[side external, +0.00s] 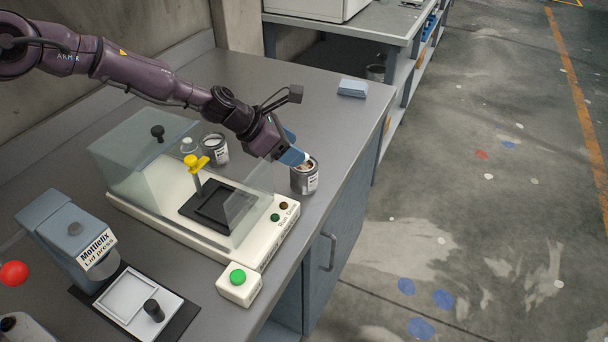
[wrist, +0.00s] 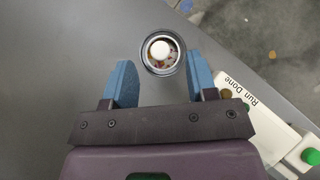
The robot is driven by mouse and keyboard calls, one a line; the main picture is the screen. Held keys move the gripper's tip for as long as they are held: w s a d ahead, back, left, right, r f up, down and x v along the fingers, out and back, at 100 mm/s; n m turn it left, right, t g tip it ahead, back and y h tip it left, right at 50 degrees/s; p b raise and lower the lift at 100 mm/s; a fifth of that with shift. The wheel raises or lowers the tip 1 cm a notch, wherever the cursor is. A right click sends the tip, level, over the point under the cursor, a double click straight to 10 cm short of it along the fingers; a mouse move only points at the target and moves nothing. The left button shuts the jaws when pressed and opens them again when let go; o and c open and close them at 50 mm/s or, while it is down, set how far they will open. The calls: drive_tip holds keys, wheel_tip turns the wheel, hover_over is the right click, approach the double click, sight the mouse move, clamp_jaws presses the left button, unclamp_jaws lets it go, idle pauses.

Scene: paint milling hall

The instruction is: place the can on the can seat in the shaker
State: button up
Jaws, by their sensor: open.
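A grey metal can (side external: 305,180) with a white label stands upright on the bench, right of the shaker (side external: 150,215). In the wrist view the can (wrist: 162,66) shows from above, with a white round piece inside its rim. In the side view my gripper (side external: 297,156) is at the can's top. The shaker's can seat (side external: 207,212) is a dark square plate, empty, under a yellow clamp (side external: 196,161) and a clear cover.
A second can (side external: 215,150) stands behind the shaker. A lid press (side external: 65,235), a white tray (side external: 125,295) and a green-button box (side external: 239,284) are at the front left. The bench's right edge is close to the can.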

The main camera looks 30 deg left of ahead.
drive_tip(key=shift+x, duration=1.35)
drive_tip(key=shift+c, duration=0.2)
drive_tip(key=shift+r, duration=0.1)
clamp_jaws()
